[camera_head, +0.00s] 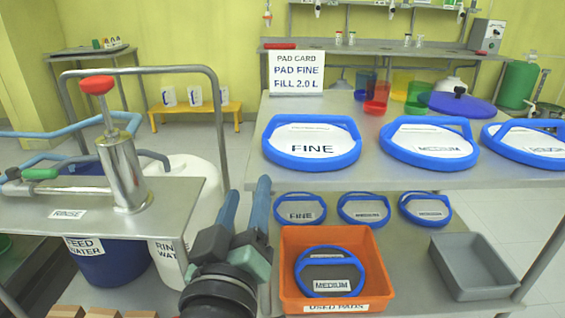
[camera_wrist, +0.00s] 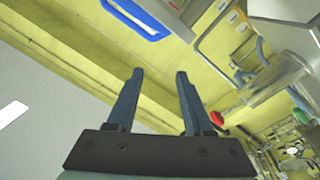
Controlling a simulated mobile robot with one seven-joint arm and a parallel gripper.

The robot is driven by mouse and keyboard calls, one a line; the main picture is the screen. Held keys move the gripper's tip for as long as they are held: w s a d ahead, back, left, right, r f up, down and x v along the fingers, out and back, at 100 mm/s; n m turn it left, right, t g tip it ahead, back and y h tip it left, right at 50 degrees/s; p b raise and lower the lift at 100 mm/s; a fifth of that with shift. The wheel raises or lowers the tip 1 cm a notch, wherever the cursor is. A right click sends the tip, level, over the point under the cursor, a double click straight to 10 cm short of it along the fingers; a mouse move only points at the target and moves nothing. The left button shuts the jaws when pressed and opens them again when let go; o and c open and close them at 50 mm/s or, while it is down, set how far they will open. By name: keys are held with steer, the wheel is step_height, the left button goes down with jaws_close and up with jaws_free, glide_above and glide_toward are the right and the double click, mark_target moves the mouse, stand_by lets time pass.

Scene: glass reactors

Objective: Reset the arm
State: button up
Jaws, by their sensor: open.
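My gripper (camera_head: 246,204) stands at the lower middle of the head view, its two blue fingers pointing up and apart. It is open and nothing shows between the fingers. It is in front of the steel table, left of the orange bin (camera_head: 290,262). In the wrist view the open fingers (camera_wrist: 157,75) point toward the yellow wall and ceiling area, with empty space between them. My arm's dark wrist shows below the gripper at the bottom of the head view.
A steel stand (camera_head: 170,210) with a red-topped pump (camera_head: 122,165) is to the left. The steel table (camera_head: 390,175) carries blue-rimmed pads, a sign (camera_head: 296,73) and coloured beakers. A grey tray (camera_head: 472,265) sits at lower right. A blue drum (camera_head: 105,262) is under the stand.

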steer(key=s+d+r+m+t, duration=0.2)
steer(key=s+r+t, duration=0.15)
steer(key=r, duration=0.55)
steer(key=s+d+r+m+t+y, duration=0.1)
steer(key=s+r+m+t, duration=0.3)
steer(key=r, duration=0.6)
steer(key=s+d+r+t, duration=0.2)
steer(key=s+r, duration=0.3)
steer(key=r, duration=0.4)
step_height(320, 180, up, 35)
steer(key=w+p, duration=0.1)
steer(key=p, duration=3.5)
steer(key=shift+w+a+r+n+g+p, duration=0.15)
steer(key=shift+w+a+n+g+p, duration=0.1)
steer(key=shift+n+g+p, duration=0.15)
